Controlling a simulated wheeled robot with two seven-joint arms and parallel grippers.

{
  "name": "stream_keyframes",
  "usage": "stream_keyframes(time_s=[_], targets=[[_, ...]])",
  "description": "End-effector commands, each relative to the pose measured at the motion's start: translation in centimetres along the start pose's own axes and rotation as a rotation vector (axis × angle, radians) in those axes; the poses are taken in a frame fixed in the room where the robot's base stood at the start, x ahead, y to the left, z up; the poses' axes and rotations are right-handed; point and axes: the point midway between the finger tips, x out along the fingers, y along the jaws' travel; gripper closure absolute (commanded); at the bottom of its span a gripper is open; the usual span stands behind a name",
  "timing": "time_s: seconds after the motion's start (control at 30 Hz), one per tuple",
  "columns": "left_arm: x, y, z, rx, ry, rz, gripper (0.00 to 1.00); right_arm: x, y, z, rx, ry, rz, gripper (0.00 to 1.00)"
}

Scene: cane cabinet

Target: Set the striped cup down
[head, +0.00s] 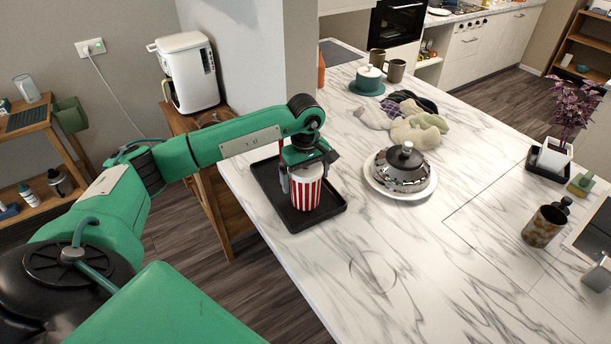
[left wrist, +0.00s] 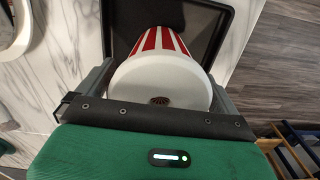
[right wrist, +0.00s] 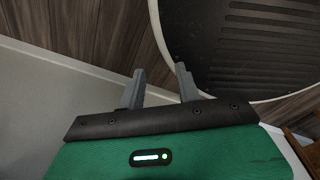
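The striped cup (head: 306,188), red and white with a white rim, is upright over the black tray (head: 336,211) at the counter's left edge. Its base appears to rest on the tray floor, though contact is hard to confirm. My left gripper (head: 304,176) comes down from above with one finger on each side of the cup, seemingly touching it.
A dark dome-shaped item on a white plate (head: 374,183) stands just right of the tray. The front middle of the marble counter (head: 400,270) is clear.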

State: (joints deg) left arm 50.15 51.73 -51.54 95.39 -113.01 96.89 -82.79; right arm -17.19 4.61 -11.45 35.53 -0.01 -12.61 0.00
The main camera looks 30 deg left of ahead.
Motion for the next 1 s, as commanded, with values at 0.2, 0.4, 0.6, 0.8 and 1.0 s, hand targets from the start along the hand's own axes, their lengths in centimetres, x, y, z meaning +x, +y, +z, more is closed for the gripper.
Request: stream_keyframes(time_s=[0.2, 0.4, 0.6, 0.8, 1.0], targets=[[0.0, 0.0, 0.0, 0.000, 0.000, 0.000, 0.03, 0.0, 0.0, 0.0, 0.000, 0.000, 0.000, 0.66], [-0.7, 0.1, 0.0, 0.000, 0.001, 0.002, 0.03, 0.0, 0.0, 0.0, 0.000, 0.000, 0.000, 0.66], [-4.2, 0.1, -0.1, 0.000, 0.003, 0.006, 0.03, 1.7, -0.1, 0.2, 0.000, 0.000, 0.000, 0.66], [-8.2, 0.1, -0.1, 0.000, 0.003, 0.005, 0.03, 3.1, -0.1, 0.3, 0.000, 0.000, 0.000, 0.66], [-11.1, 0.1, 0.0, 0.000, 0.001, 0.002, 0.03, 3.8, -0.1, 0.3, 0.000, 0.000, 0.000, 0.66]])
